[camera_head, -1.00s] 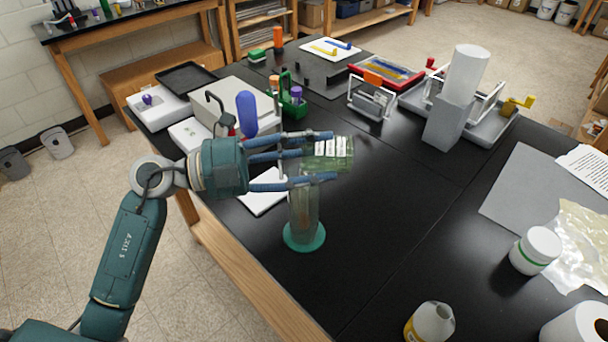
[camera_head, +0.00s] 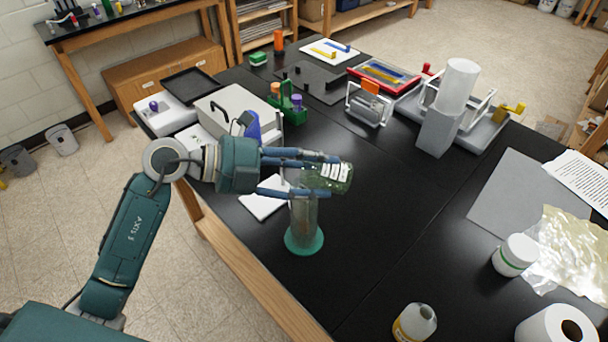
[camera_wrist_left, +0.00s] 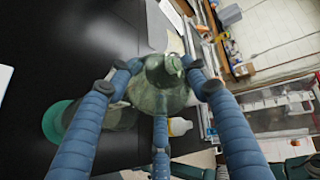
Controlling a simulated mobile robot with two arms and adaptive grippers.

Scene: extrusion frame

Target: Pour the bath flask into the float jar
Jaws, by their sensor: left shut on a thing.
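The bath flask (camera_head: 340,180), a greenish clear vessel with white labels, lies nearly on its side between the blue fingers of my left gripper (camera_head: 322,176). The gripper is shut on it. The float jar (camera_head: 304,212), a tall clear cylinder on a round green base (camera_head: 304,241), stands upright on the black table just below the flask. The flask's near end and the jar's rim overlap in the head view, so I cannot tell the gap. In the left wrist view the flask (camera_wrist_left: 160,96) shows its neck between the fingers, with the jar (camera_wrist_left: 115,118) beside it. My right gripper is out of view.
A white-capped jar (camera_head: 515,255) and a yellow-labelled bottle (camera_head: 414,323) stand to the right, with a paper roll (camera_head: 557,328). A white card (camera_head: 262,205) lies left of the jar. A green rack (camera_head: 287,108) stands behind. The table's middle is clear.

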